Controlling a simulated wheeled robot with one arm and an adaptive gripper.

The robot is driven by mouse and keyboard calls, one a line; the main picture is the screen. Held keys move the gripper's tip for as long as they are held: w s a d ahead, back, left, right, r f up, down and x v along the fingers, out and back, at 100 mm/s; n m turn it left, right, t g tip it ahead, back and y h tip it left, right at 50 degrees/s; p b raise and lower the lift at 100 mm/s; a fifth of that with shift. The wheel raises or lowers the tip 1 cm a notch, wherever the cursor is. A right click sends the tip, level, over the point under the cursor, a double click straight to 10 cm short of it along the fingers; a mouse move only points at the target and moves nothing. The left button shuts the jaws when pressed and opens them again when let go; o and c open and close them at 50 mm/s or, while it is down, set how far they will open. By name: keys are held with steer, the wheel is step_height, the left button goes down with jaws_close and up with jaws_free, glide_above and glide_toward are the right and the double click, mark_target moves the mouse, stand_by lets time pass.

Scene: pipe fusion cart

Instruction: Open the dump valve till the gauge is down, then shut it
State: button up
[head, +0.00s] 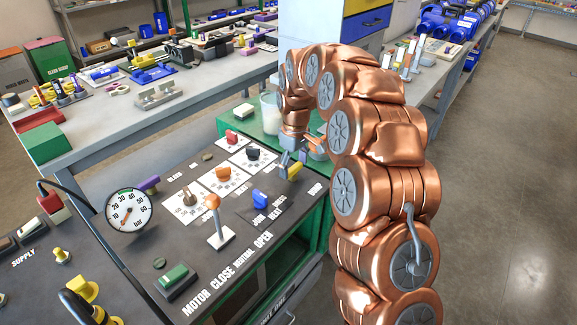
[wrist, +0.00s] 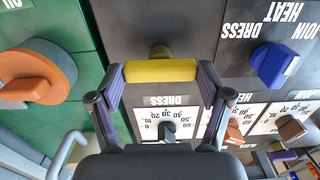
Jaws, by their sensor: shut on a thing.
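The gauge (head: 129,210), marked in bar, stands at the panel's left. Its needle seems to point to the lower left, near the low end, but is too small to read exactly. A yellow valve handle (wrist: 148,71) sits on the panel's right part, and it also shows in the head view (head: 295,172). My gripper (wrist: 160,82) is shut on this handle, one finger at each end. In the wrist view the handle lies crosswise. In the head view my gripper (head: 290,163) is small and partly covers it.
A blue selector (wrist: 273,65) marked JOIN, HEAT and DRESS is beside the yellow handle. An orange-topped lever (head: 213,212) stands upright on the panel. A workbench (head: 215,100) lies behind; open floor is at right.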

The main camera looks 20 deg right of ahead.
mark_target(292, 167)
steer(key=shift+a+r, duration=0.15)
stand_by(0.3)
steer(key=o, duration=1.1)
steer(key=shift+w+a, duration=0.1)
steer(key=shift+a, duration=0.1)
steer(key=shift+d, duration=0.25)
step_height(292, 167, up, 12)
steer(key=shift+a, duration=0.1)
